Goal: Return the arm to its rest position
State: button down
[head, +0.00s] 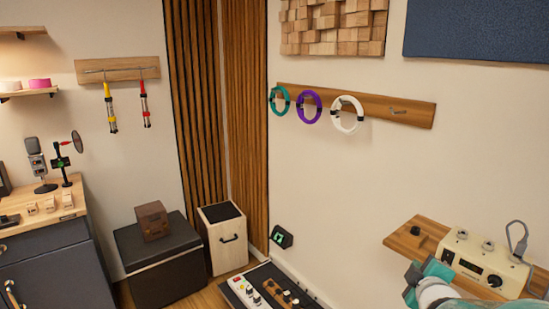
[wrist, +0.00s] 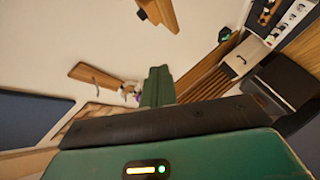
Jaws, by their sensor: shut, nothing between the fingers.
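My gripper (wrist: 157,86) shows in the wrist view as green fingers closed together, with nothing between them. They point up the picture towards the pale wall, near the wooden rail that also shows there. In the head view, a teal and white part of my arm (head: 430,287) shows at the lower right edge, in front of the wall shelf (head: 405,240) and beside the cream amp unit (head: 480,262). The rest of the arm is outside the head view, and I cannot tell its full pose.
A wall rail (head: 412,111) holds teal, purple and white rings. A black box (head: 160,265), a pale cabinet (head: 222,240) and a pedalboard (head: 268,288) stand along the floor. A desk (head: 60,265) with a microphone stands at left. The wall between rail and shelf is bare.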

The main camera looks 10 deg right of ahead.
jog(key=s+a+m+g+y, duration=0.2)
jog(key=s+a, duration=0.3)
jog(key=a, duration=0.4)
jog(key=s+a+r+m+g+y, duration=0.1)
jog(key=s+a+m+g+y, duration=0.1)
jog(key=a, duration=0.7)
jog(key=s+a+r+m+g+y, duration=0.1)
jog(key=s+a+m+g+y, duration=0.1)
jog(key=s+a, duration=0.5)
jog(key=shift+s+a+r+m+g, duration=0.15)
jog(key=shift+s+a+m+g, duration=0.2)
jog(key=shift+a+m+g, duration=0.6)
jog(key=shift+m+t, duration=0.25)
